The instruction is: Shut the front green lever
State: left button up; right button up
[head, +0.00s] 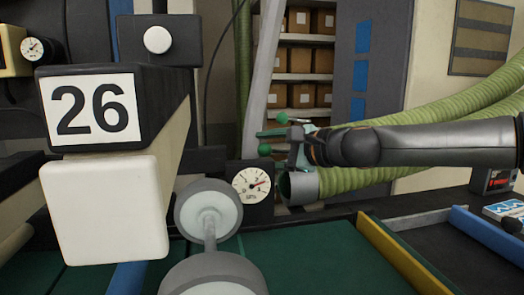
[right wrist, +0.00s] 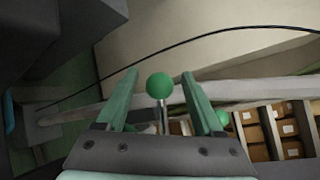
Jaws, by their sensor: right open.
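Two green ball knobs show beside my right gripper (head: 268,143) in the head view. The lower knob (head: 264,149) lies near its fingertips, and the upper knob (head: 282,118) lies just above the gripper. In the right wrist view, the green fingers (right wrist: 160,78) are spread apart. The ball between the fingers seems to be the front lever's knob; contact cannot be told. My left gripper is not in view.
A dial gauge (head: 252,185) and grey rollers (head: 208,208) stand below and left of the gripper. A ribbed green hose (head: 370,178) runs behind my arm. A block marked 26 (head: 92,108) fills the left. Shelves with boxes (head: 310,60) stand behind.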

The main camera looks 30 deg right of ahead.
grip_shut()
dwell(0.4)
dwell(0.9)
